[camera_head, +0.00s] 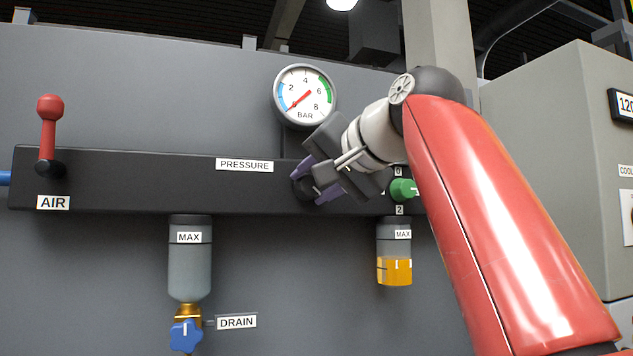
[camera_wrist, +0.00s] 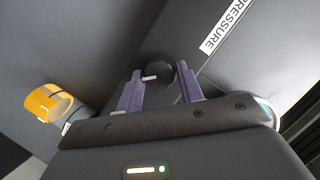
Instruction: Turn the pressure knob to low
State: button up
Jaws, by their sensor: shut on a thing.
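The pressure knob (camera_wrist: 158,72) is a dark round knob with a white pointer mark. In the wrist view it sits between the two purple fingertips of my gripper (camera_wrist: 160,84). In the head view the knob (camera_head: 304,187) is partly hidden behind my gripper (camera_head: 315,182), to the right of and below the PRESSURE label (camera_head: 245,165). My gripper is shut on the knob. The round gauge (camera_head: 305,95) above it has a red needle pointing to the lower left, near the low end of the scale in bar.
A green knob (camera_head: 403,190) is close to the right of my gripper. Below the black bar hang a grey bowl (camera_head: 190,262) with a blue drain knob (camera_head: 186,335) and an amber oil bowl (camera_head: 394,268). A red AIR lever (camera_head: 49,125) stands at the left.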

jog(key=shift+f, duration=0.15)
jog(key=o, duration=0.9)
jog(key=shift+v, duration=3.9)
